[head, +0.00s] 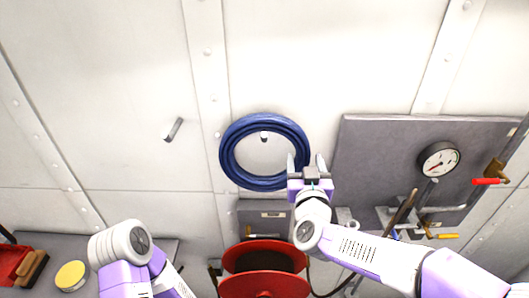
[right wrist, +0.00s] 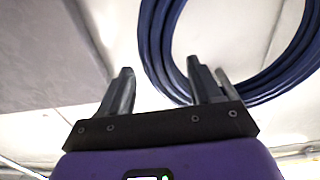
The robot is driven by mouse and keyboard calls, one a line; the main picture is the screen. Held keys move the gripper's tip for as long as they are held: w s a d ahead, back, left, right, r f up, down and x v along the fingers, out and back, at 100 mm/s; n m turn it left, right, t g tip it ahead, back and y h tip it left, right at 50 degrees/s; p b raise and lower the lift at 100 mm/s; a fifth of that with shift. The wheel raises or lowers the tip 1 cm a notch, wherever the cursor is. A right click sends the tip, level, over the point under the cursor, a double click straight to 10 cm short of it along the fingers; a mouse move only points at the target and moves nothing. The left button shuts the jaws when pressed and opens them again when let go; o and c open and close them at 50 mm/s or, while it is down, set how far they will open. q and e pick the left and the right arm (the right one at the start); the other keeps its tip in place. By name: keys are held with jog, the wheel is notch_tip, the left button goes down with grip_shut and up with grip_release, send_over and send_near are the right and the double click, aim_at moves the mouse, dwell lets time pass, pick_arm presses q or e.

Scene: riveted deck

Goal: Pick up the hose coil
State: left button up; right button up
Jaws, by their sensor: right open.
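The hose coil (head: 229,153) is a dark blue ring of several turns, hanging on a peg (head: 264,137) on the white riveted wall. My right gripper (head: 306,163) is open and empty at the coil's lower right side. In the head view one finger overlaps the coil's edge and the other lies outside it. The coil also shows in the right wrist view (right wrist: 155,40), passing between and behind the fingers of the right gripper (right wrist: 160,75). I cannot tell whether they touch it. My left arm shows at the lower left; its gripper is out of view.
A grey panel with a pressure gauge (head: 438,159), pipes and a red-handled valve (head: 488,181) is to the right. A red reel (head: 264,284) stands below the coil. An empty peg (head: 173,129) is on the left wall. A yellow-topped tin (head: 70,275) and brush (head: 32,268) sit lower left.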

aim_at(304, 157)
jog(key=w, duration=0.4)
jog(key=shift+w+f, duration=0.1)
jog(key=shift+w, duration=0.1)
jog(key=shift+c, duration=0.5)
grip_shut()
